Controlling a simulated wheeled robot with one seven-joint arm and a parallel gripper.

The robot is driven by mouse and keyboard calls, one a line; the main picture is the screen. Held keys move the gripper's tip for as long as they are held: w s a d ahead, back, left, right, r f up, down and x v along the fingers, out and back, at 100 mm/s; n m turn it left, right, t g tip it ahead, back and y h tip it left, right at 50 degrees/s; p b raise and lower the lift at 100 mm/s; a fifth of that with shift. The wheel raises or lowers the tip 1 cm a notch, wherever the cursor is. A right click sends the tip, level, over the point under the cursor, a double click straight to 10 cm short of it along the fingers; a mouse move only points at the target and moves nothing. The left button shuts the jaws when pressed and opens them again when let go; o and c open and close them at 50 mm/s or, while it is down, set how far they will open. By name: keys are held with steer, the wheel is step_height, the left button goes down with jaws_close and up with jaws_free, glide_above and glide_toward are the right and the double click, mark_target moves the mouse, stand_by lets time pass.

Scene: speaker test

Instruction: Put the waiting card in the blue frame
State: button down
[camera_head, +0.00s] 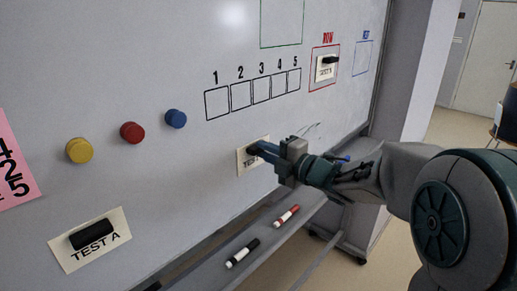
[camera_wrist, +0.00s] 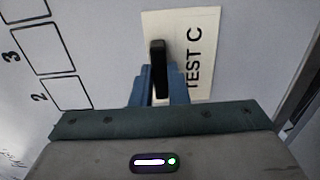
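The white TEST C card (camera_wrist: 183,28) is on the whiteboard, with a black grip bar (camera_wrist: 158,62) on its face. In the head view this card (camera_head: 243,168) is right of the middle, partly hidden by my gripper (camera_head: 256,150). In the wrist view the blue fingers (camera_wrist: 160,88) are closed around the bar, one on each side. The card looks flat against the board; I cannot tell whether it touches. The blue frame (camera_head: 363,58) is at the upper right of the board and is empty. Another card, TEST A (camera_head: 112,250), sits at the lower left with its own black bar.
A red frame (camera_head: 311,88) left of the blue one holds a card (camera_head: 325,73) with a black bar. Numbered boxes (camera_head: 241,95), magnets (camera_head: 132,132) and a pink sheet (camera_head: 15,165) are on the board. A black marker (camera_head: 243,253) and a red one (camera_head: 286,215) lie on the ledge below.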

steer(key=shift+b, duration=0.45)
steer(key=shift+s+d, duration=0.15)
steer(key=shift+d, duration=0.05)
steer(key=b+v, duration=0.1)
steer(key=v, duration=0.5)
stand_by(1.4)
steer(key=shift+s+d, duration=0.2)
steer(key=shift+d, duration=0.05)
steer(key=shift+w, duration=0.1)
